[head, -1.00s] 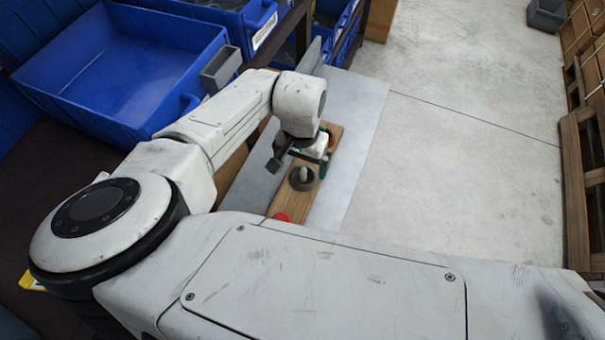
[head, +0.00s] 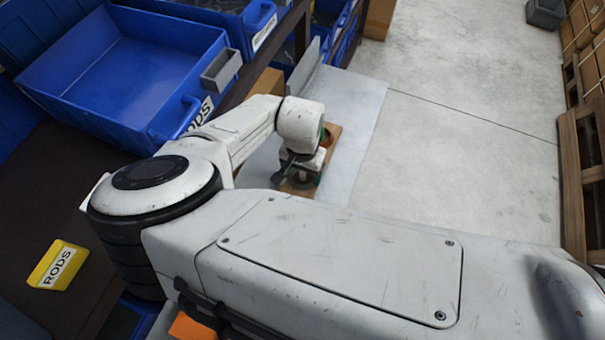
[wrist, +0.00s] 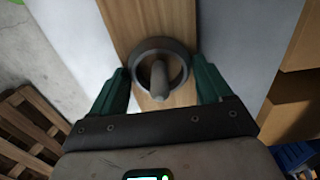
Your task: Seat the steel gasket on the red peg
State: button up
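The steel gasket (wrist: 160,43) is a dark grey ring around a pale grey peg (wrist: 160,82) on a wooden board (wrist: 150,14). In the head view the gasket (head: 301,184) shows only partly below my gripper (head: 303,166). In the wrist view my gripper (wrist: 161,70) has its two green fingers apart, one on each side of the gasket. Whether the fingers touch it is unclear. The red peg cannot be seen now; my arm covers that end of the board in the head view.
An orange-brown round part (head: 326,138) is at the board's far end. The board lies on a light grey surface (head: 355,110). Blue bins (head: 120,70) stand at the left, and a wooden pallet (head: 578,170) is at the right. Open floor (head: 470,110) lies between.

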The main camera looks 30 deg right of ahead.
jog(key=c, duration=0.6)
jog(key=shift+r, duration=0.15)
